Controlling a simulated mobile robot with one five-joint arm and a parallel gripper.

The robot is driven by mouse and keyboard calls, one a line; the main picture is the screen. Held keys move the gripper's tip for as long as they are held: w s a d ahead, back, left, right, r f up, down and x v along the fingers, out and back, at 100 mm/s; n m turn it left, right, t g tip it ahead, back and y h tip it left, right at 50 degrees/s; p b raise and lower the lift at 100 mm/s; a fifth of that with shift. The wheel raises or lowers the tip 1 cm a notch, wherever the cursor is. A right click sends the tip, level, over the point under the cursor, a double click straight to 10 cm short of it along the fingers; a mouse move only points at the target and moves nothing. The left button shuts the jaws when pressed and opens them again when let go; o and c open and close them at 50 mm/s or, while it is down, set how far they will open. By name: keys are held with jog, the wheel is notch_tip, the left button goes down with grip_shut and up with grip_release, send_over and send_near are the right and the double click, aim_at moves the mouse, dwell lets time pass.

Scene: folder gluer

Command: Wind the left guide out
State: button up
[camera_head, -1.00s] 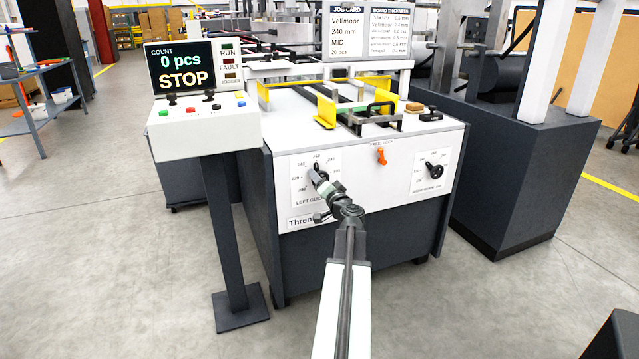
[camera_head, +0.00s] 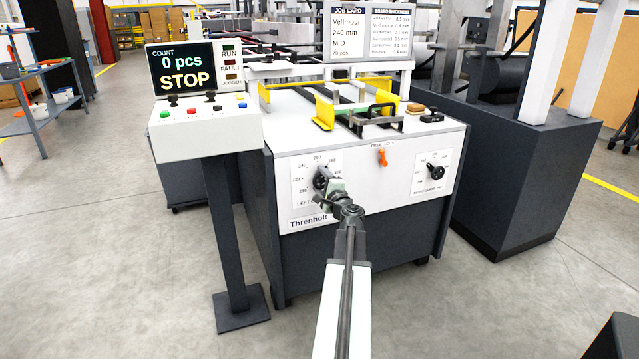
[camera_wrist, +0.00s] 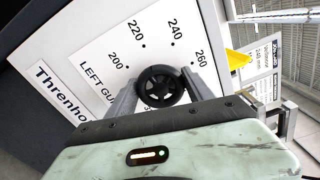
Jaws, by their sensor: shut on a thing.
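The left guide knob is a black round handwheel (camera_wrist: 160,87) on a white dial plate marked 200, 220, 240, 260 in the wrist view. In the head view the knob (camera_head: 321,178) shows at the front panel's left dial, partly hidden by my gripper (camera_head: 328,185). My gripper (camera_wrist: 162,90) has one finger on each side of the knob and is shut on it. The yellow guide plates (camera_head: 324,112) stand on the machine top.
An orange lock lever (camera_head: 383,157) sits between the two dials. The right guide knob (camera_head: 436,172) is on the right dial. A control console (camera_head: 205,128) reading 0 pcs and STOP stands at left. A job card (camera_head: 349,35) reads 240 mm.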

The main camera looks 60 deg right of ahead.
jog(key=m, duration=0.3)
jog(key=shift+a+m, duration=0.15)
jog(key=shift+m, duration=2.05)
jog(key=o, duration=1.4)
jog(key=shift+m, duration=0.3)
jog(key=shift+c, duration=0.2)
jog(key=shift+s, duration=0.1)
jog(key=v, duration=0.7)
jog(key=shift+s+a, duration=0.25)
